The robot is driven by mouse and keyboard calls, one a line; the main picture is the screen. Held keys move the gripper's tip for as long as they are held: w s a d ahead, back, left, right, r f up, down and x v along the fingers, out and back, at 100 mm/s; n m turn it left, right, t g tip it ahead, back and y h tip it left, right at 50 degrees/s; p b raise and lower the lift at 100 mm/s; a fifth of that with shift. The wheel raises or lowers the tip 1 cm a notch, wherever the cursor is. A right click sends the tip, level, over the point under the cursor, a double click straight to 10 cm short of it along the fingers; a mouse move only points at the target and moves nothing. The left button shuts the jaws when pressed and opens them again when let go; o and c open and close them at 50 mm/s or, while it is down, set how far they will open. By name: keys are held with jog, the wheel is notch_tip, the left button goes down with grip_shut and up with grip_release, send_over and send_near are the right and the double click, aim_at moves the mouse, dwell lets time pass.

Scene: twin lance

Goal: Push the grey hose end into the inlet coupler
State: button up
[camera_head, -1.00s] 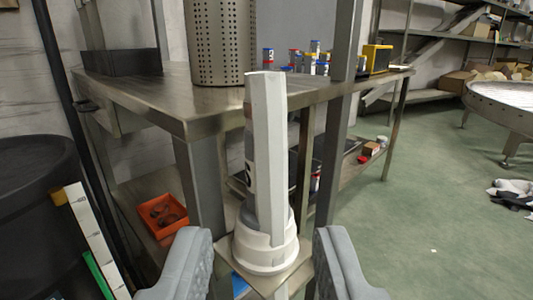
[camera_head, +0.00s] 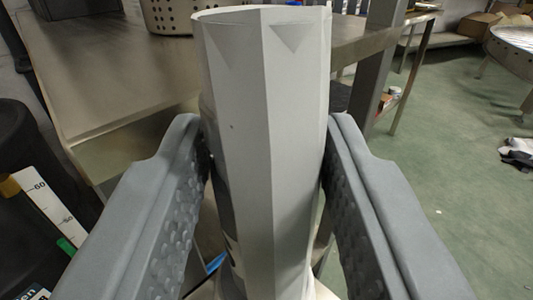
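A light grey, faceted upright tube (camera_head: 265,130) stands in the middle of the view, with a dark patch low on its left side. I take it to be the grey hose end, but cannot be sure. My gripper (camera_head: 266,145) has one finger on each side of the tube. The fingers are spread wide and look very close to its walls; I cannot tell if they touch. The tube's lower end and its seat are mostly hidden. I cannot make out an inlet coupler.
A steel table (camera_head: 100,80) stands behind to the left, with a perforated metal bin (camera_head: 168,16) on it. A steel post (camera_head: 378,60) rises behind the tube. A black barrel (camera_head: 35,135) and a white measuring strip (camera_head: 50,210) are at left. Green floor (camera_head: 450,210) is open at right.

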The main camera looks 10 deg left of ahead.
jog(key=shift+w+a, duration=0.1)
jog(key=shift+w, duration=0.55)
jog(key=shift+c, duration=0.4)
grip_shut()
jog(key=shift+r, duration=0.15)
